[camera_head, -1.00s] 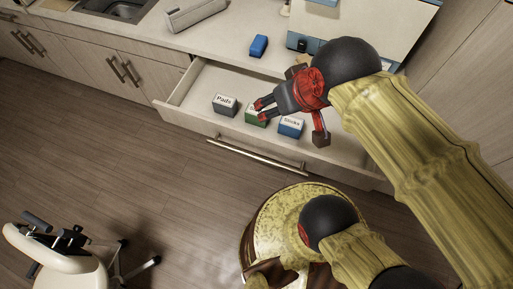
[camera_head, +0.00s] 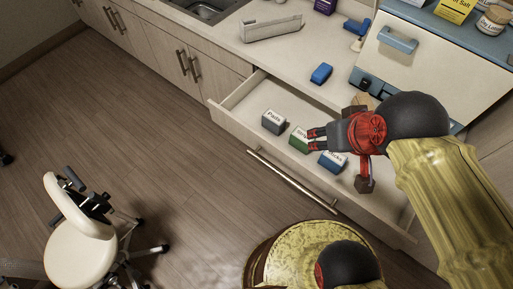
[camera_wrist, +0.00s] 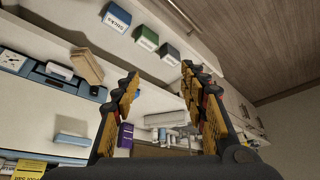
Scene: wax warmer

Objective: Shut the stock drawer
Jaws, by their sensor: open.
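The stock drawer (camera_head: 240,93) stands pulled out below the counter, with a long metal handle (camera_head: 290,181) on its front. Inside lie a grey box labelled Pads (camera_head: 273,122), a green box (camera_head: 299,139) and a blue box (camera_head: 332,162). The boxes also show at the top of the wrist view, the blue one (camera_wrist: 117,18) lettered. My gripper (camera_head: 312,138) is over the open drawer, its fingers pointing left near the green box and partly covering it. In the wrist view my gripper (camera_wrist: 160,90) is open, with nothing between the fingers.
A blue block (camera_head: 321,73) lies on the counter (camera_head: 300,52) above the drawer. A blue and cream cabinet unit (camera_head: 405,65) stands at the right. A white stool (camera_head: 80,235) stands on the floor at lower left. Floor before the drawer is clear.

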